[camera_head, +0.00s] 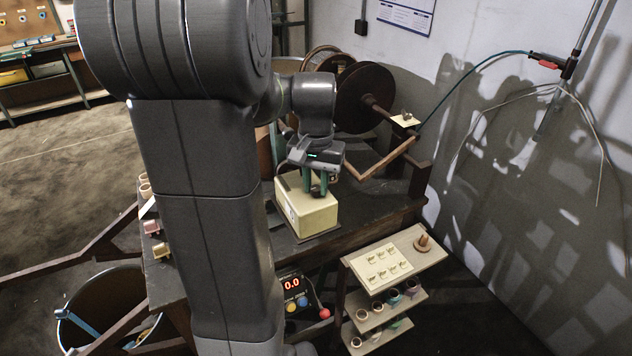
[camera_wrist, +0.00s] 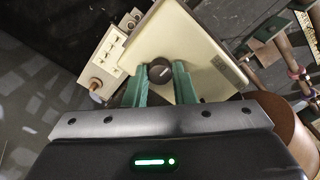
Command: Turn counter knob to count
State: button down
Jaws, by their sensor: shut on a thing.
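The cream counter box (camera_head: 312,212) stands on the dark workbench in the head view, and its pale top face (camera_wrist: 201,42) shows in the wrist view. A round black knob (camera_wrist: 160,71) sits on that face. My gripper (camera_head: 318,190) is just above the box and points down. In the wrist view its green fingers (camera_wrist: 161,80) are on either side of the knob, shut on it. The knob is hidden by the fingers in the head view. No count can be read on the box.
A large brown reel (camera_head: 365,97) and a wooden crank arm (camera_head: 380,160) are behind the box. A small shelf (camera_head: 405,255) with spools stands at front right. A red digital display (camera_head: 292,283) reads 0.0 below the bench. My arm hides the bench's left part.

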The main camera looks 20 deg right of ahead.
aim_at(316, 187)
jog(key=c, duration=1.2)
grip_release()
jog(key=shift+r, duration=0.15)
notch_tip(316, 187, up, 14)
jog(key=shift+f+b, duration=0.25)
jog(key=shift+b, duration=0.1)
notch_tip(316, 187, down, 14)
jog(key=shift+r+p, duration=0.1)
jog(key=shift+p, duration=0.25)
